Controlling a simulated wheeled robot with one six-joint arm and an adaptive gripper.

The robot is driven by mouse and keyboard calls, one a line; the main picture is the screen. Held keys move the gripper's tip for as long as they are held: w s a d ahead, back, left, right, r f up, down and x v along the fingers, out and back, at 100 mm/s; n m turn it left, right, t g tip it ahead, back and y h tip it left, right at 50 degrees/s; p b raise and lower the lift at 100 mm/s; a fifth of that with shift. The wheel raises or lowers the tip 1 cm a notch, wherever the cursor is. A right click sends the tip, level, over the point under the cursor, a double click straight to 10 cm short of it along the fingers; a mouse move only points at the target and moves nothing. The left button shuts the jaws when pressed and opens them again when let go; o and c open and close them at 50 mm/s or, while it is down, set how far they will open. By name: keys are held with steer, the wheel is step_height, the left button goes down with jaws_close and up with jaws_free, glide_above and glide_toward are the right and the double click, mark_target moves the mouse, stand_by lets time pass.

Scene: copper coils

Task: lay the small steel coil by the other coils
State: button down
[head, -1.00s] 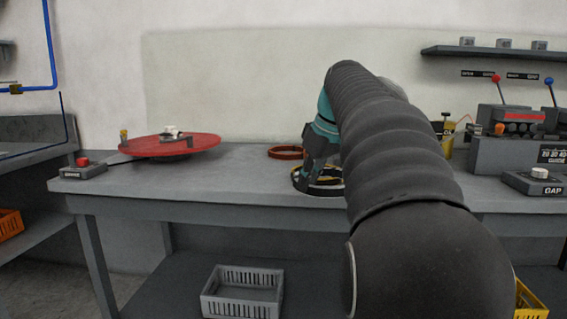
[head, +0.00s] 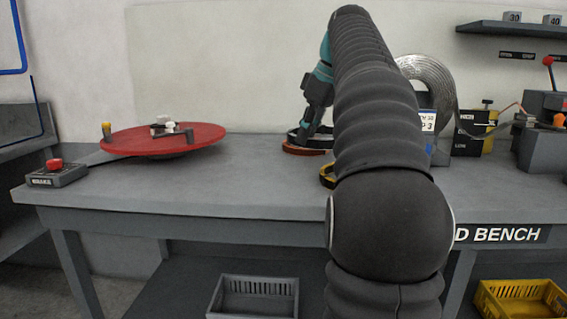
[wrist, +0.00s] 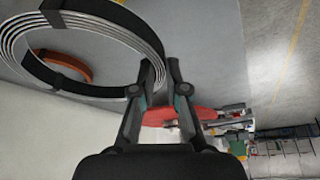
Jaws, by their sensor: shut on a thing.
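The small steel coil (wrist: 135,45) is a ring of thin silvery bands with dark wraps, large at the upper left of the wrist view. My gripper (wrist: 165,85) is shut on its rim, and most of the ring sticks out to the left. In the head view my gripper (head: 304,132) is above the bench, by an orange-brown coil (head: 303,151). That coil also shows in the wrist view (wrist: 70,66), partly behind the steel coil. A coil with a yellow band (head: 326,174) lies nearer on the bench, mostly hidden by my arm.
A red turntable (head: 200,136) stands on the bench (head: 220,185) at the left, beside a control box with a red button (head: 55,172). A large silver roll (head: 430,75) and a yellow-black box (head: 470,140) are at the right. Bench between turntable and coils is clear.

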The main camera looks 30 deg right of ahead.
mark_target(292, 134)
steer(key=w+f, duration=0.1)
steer(key=w, duration=0.1)
steer(key=w+a+f, duration=0.1)
steer(key=w+f, duration=0.1)
steer(key=w, duration=0.1)
steer(key=w+a+f, duration=0.1)
steer(key=w, duration=0.1)
steer(key=shift+w+a+f, duration=0.1)
steer(key=shift+w+f, duration=0.15)
steer(key=shift+f, duration=0.1)
steer(key=shift+f+b, duration=1)
steer(key=shift+f, duration=1.05)
steer(key=shift+f, duration=0.1)
steer(key=c, duration=1.2)
jaws_free()
steer(key=p+v, duration=0.4)
steer(key=v, duration=0.8)
